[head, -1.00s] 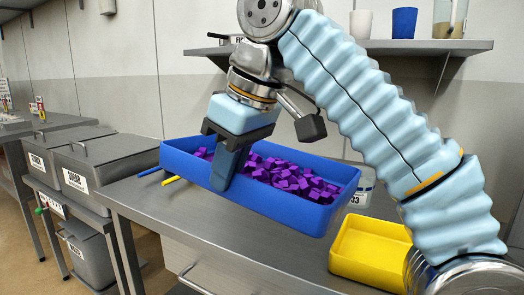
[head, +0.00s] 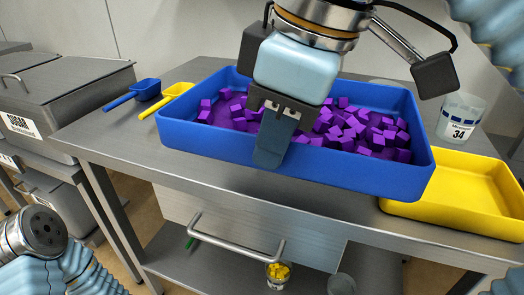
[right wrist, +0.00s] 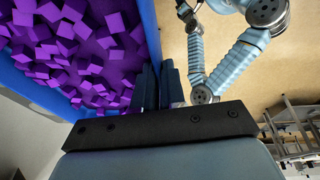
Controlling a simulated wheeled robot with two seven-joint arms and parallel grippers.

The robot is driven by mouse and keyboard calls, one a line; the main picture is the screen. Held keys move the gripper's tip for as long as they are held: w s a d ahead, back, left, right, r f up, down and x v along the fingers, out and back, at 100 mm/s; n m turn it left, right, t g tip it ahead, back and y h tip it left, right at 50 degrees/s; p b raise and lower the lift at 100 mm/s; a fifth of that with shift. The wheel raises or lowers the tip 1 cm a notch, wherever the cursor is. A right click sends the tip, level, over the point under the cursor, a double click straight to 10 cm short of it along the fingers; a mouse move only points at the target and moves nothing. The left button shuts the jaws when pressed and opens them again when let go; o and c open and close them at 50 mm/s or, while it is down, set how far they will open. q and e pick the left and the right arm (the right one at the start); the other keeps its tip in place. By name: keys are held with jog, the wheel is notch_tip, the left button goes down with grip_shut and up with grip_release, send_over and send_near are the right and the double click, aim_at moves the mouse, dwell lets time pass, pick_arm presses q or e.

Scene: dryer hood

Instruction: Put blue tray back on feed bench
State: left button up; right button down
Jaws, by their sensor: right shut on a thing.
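The blue tray (head: 345,178) holds many purple cubes and is over the grey metal bench (head: 130,145). Its front wall is towards me, and it looks roughly level. I cannot tell whether its underside touches the bench top. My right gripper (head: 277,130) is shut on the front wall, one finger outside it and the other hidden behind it. In the right wrist view, the fingers (right wrist: 158,85) clasp the tray wall (right wrist: 148,30), with cubes to the left. Part of my left arm shows at lower left in the head view, but its gripper does not.
A yellow tray (head: 465,208) sits at the bench's right, close to the blue tray. Blue (head: 147,88) and yellow (head: 172,92) scoops lie left. A labelled cup (head: 460,118) stands behind right. Grey bins (head: 50,100) stand left; a drawer handle (head: 235,240) juts out below.

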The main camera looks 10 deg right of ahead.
aim_at(256, 128)
jog(key=w+f, duration=0.1)
jog(key=w, duration=0.1)
jog(key=w+f, duration=0.1)
jog(key=w, duration=0.1)
jog(key=w+f, duration=0.1)
jog(key=w, duration=0.2)
jog(key=shift+a+f, duration=0.1)
jog(key=w+f+b, duration=0.1)
jog(key=w+f, duration=0.2)
jog(key=f, duration=0.1)
jog(key=shift+w, duration=0.15)
jog(key=x, duration=0.1)
jog(key=b+x, duration=0.1)
jog(key=x, duration=0.2)
jog(key=shift+w+d+f, duration=0.2)
jog(key=shift+w+d, duration=0.05)
jog(key=shift+w, duration=0.15)
jog(key=shift+f, duration=0.25)
jog(key=shift+f, duration=0.1)
jog(key=c, duration=1.2)
grip_release()
jog(key=p+v, duration=0.3)
jog(key=v, duration=0.9)
